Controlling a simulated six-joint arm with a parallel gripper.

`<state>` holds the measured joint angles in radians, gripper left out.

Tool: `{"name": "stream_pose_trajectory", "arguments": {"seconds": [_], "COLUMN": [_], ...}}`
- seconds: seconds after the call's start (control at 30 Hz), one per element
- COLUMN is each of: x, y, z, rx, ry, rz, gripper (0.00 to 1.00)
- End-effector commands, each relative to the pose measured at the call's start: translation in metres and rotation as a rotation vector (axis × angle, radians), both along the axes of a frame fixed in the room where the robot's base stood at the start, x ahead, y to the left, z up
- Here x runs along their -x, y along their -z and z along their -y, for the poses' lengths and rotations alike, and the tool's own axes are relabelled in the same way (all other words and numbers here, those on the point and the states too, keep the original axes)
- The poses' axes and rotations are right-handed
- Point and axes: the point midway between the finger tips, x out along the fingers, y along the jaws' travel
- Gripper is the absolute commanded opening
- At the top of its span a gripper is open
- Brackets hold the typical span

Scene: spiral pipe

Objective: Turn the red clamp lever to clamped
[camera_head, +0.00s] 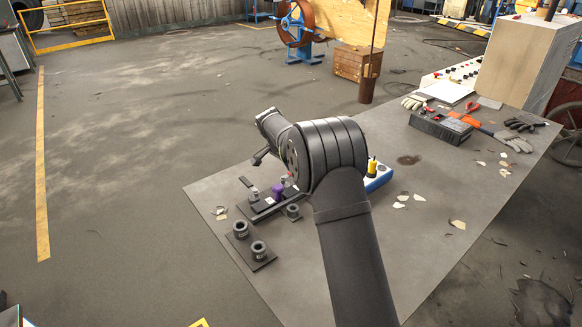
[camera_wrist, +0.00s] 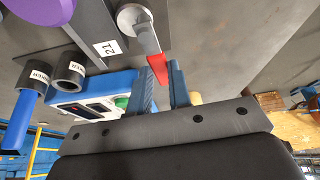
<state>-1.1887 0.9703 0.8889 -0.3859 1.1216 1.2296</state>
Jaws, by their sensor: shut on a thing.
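The clamp lever shows in the wrist view as a grey bar with a red end (camera_wrist: 158,67), running down from a round grey pivot (camera_wrist: 130,18). My gripper (camera_wrist: 164,88) has its two blue fingers on either side of the red end, closed on it. In the head view my own arm hides the fingers and most of the lever. A dark fixture plate (camera_head: 265,212) with a purple part (camera_head: 277,191) lies on the table beside my wrist.
Black cylinders (camera_head: 259,249) stand on a dark plate at the table's near left. A blue and white box (camera_head: 378,178) stands right of my arm, close to my fingers in the wrist view. Gloves (camera_head: 414,102) and a toolbox (camera_head: 440,126) lie farther right. The table's middle is mostly clear.

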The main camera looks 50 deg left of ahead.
Motion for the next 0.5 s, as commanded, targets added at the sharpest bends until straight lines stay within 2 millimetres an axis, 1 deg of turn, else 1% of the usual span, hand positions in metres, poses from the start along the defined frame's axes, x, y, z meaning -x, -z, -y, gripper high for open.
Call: {"name": "stream_pose_trajectory", "arguments": {"seconds": [0.27, 0.3, 0.37, 0.4, 0.5], "x": [0.0, -0.0001, -0.0001, -0.0001, 0.0], "y": [0.0013, 0.0014, 0.0013, 0.0012, 0.0009], "z": [0.0012, 0.0012, 0.0011, 0.001, 0.0008], "rx": [0.003, 0.004, 0.004, 0.003, 0.002], "ry": [0.002, 0.002, 0.002, 0.001, 0.0], "rz": [-0.002, -0.002, -0.002, -0.002, -0.002], "gripper": [0.0, 0.26, 0.37, 0.4, 0.4]}}
